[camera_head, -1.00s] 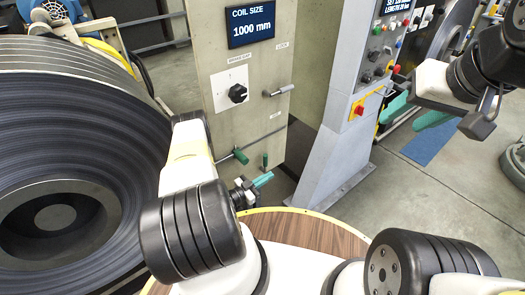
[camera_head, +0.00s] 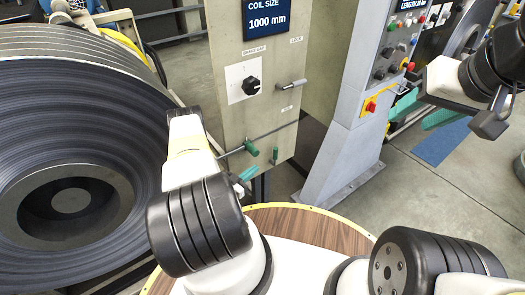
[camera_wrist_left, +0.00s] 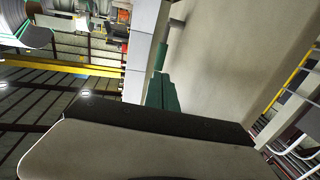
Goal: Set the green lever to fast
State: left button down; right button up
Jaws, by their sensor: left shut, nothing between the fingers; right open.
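In the head view a green handle (camera_head: 251,147) sits at the end of a thin rod on the beige panel (camera_head: 229,120). A smaller upright green handle (camera_head: 275,154) is on the panel to its right. I cannot tell which one is the lever the task names. My left gripper (camera_head: 248,174) is shut and empty just below the green handle, apart from it as far as I can see, and partly hidden behind my left forearm. Its dark green fingers (camera_wrist_left: 158,92) show in the left wrist view. My right gripper (camera_head: 421,111) is open and empty at the right, in front of the grey console.
The panel also has a black knob (camera_head: 252,86), a grey lever (camera_head: 291,85) and a coil-size display (camera_head: 270,17). A large steel coil (camera_head: 120,120) fills the left. The grey console (camera_head: 352,120) stands to the right. Floor further right is open.

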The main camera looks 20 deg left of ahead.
aim_at(274, 154)
pick_arm(q)
jog(key=x, duration=1)
jog(key=shift+w, duration=0.2)
jog(key=shift+w+d+r, duration=0.1)
jog(key=shift+d, duration=0.05)
